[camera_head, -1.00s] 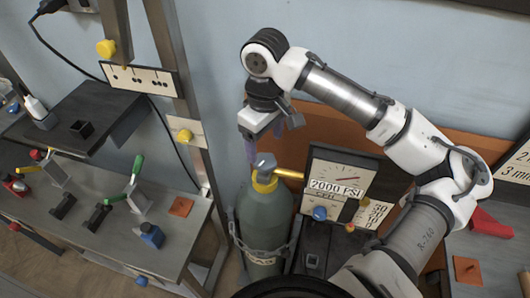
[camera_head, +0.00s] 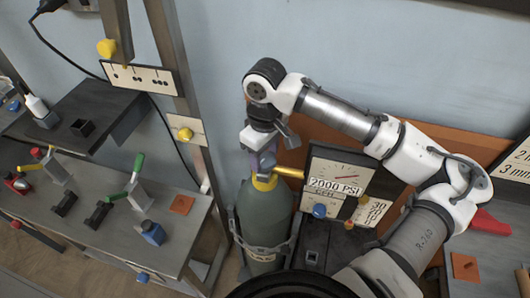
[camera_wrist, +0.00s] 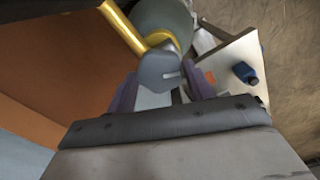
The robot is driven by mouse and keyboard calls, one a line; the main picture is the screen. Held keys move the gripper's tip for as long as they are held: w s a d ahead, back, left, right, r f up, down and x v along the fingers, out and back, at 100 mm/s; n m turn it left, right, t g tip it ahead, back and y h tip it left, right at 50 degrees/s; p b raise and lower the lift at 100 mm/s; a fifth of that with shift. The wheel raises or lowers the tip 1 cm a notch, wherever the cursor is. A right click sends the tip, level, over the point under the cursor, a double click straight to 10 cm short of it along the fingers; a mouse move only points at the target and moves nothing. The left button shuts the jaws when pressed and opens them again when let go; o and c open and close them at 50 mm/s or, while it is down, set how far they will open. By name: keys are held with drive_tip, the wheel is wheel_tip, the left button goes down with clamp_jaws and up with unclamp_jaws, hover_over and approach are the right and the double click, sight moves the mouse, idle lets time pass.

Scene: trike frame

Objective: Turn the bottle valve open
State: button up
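The gas bottle (camera_head: 264,217) is a grey-green cylinder standing upright, with a yellow collar (camera_head: 264,182) at its neck. The blue-grey valve knob is mostly hidden by my gripper in the head view; in the wrist view the knob (camera_wrist: 157,72) shows a small notch on its face. A yellow pipe (camera_head: 290,172) runs sideways from the neck. My gripper (camera_head: 262,163) is right above the collar, at the knob. In the wrist view my purple fingers (camera_wrist: 160,88) are apart, one on each side of the knob. I see no clear contact.
A gauge panel (camera_head: 338,172) reading 2000 PSI stands right of the bottle. A metal bracket (camera_head: 264,255) surrounds the bottle. A workbench (camera_head: 189,227) with clamps and a blue block (camera_head: 152,232) lies left.

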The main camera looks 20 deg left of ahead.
sight(265, 158)
drive_tip(key=shift+c, duration=0.4)
drive_tip(key=n, duration=0.4)
drive_tip(key=shift+n, duration=0.3)
drive_tip(key=o, duration=1)
drive_tip(key=shift+c, duration=0.2)
wheel_tip(265, 158, up, 14)
drive_tip(key=shift+b, duration=0.35)
